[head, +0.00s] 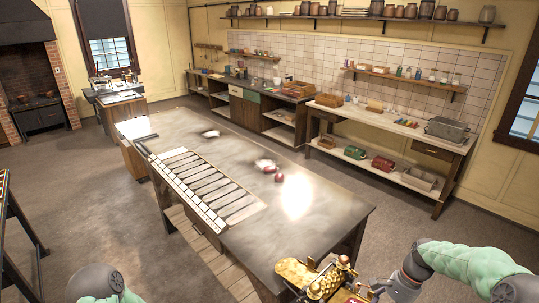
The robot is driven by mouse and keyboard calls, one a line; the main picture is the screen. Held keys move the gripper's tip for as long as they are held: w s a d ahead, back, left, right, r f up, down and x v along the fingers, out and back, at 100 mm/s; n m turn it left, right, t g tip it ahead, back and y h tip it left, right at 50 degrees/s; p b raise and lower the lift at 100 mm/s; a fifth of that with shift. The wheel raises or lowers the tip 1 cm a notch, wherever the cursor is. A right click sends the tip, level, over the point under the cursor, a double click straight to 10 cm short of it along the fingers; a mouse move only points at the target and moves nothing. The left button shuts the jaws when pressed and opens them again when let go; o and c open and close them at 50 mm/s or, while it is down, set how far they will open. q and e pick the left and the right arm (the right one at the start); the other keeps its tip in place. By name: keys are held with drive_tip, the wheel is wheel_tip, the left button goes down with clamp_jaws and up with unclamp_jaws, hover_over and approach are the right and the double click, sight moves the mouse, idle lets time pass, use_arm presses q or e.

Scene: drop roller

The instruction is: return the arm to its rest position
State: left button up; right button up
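My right arm (465,258) comes in from the lower right, bent, with its grey wrist (408,283) low at the bottom edge. My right gripper (379,290) is beside the right side of a brass-coloured roller machine (322,282) at the table's near corner. Its fingers are small and partly cut off, so I cannot tell whether they are open, shut or touching the machine. My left arm (100,282) shows only as a grey and green part at the bottom left. My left gripper is out of the picture.
The long dark table (225,140) carries a slatted metal tray (205,185) along its left side. Small dark red items (278,177) and pale patches lie on its top. A side bench (395,130) and shelves stand along the back wall. Floor at left is open.

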drive_tip(key=s+a+f+n, duration=0.2)
drive_tip(key=a+f+n, duration=0.3)
drive_tip(key=a+f, duration=0.95)
drive_tip(key=s+a+f+n+t, duration=0.1)
drive_tip(key=s+a+f+n, duration=0.25)
drive_tip(key=s+a, duration=0.25)
drive_tip(key=s+a+f+n+t, duration=0.1)
drive_tip(key=s+a+f+n, duration=0.1)
drive_tip(key=s+a+f, duration=0.4)
wheel_tip(320, 180, down, 27)
drive_tip(key=b, duration=2.7)
drive_tip(key=shift+s+r+b, duration=0.15)
drive_tip(key=shift+b, duration=0.15)
drive_tip(key=shift+m, duration=0.25)
